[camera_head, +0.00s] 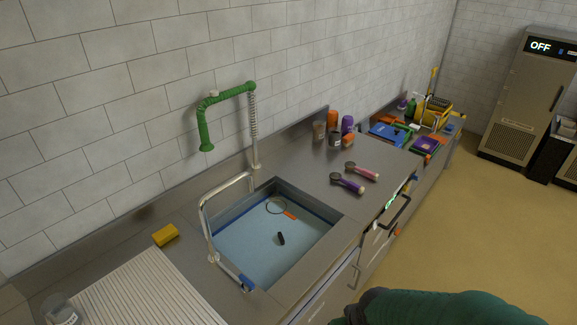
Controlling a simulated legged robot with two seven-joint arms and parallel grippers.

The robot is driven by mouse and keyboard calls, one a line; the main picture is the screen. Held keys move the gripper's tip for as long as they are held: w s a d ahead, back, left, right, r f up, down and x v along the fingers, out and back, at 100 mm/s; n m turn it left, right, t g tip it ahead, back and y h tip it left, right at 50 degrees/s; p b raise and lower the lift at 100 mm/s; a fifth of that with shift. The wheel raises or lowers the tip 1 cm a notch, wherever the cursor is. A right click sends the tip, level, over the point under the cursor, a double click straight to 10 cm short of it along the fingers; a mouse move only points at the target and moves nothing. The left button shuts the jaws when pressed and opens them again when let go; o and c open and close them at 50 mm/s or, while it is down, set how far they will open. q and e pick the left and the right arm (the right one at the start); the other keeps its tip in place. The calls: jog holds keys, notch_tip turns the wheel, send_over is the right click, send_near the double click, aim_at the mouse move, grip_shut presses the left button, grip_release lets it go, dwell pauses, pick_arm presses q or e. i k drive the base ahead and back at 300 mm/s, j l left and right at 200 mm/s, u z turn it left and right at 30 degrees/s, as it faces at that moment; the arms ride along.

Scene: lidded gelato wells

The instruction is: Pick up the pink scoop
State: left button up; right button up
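The pink scoop (363,172) lies on the steel counter, right of the sink, with its dark round head pointing left. A purple scoop (348,184) lies just in front of it, close beside it; I cannot tell if they touch. A teal and black arm of mine comes in at the bottom right, well in front of the scoops and apart from them. Its gripper does not show. My other gripper is also out of view.
The sink (285,250) holds a small dark object. A green-hosed faucet (203,130) and a bent metal tube (207,225) stand by it. Bottles (333,120) stand behind the scoops. A yellow sponge (165,235) lies left. Counter around the scoops is clear.

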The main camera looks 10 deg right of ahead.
aim_at(350, 165)
jog(key=i+l+u, duration=0.15)
jog(key=l+u, duration=0.25)
jog(key=i+l+u, duration=0.1)
jog(key=l+u, duration=1.15)
jog(key=k+l+u, duration=0.1)
jog(key=l+u, duration=0.3)
jog(key=l, duration=0.15)
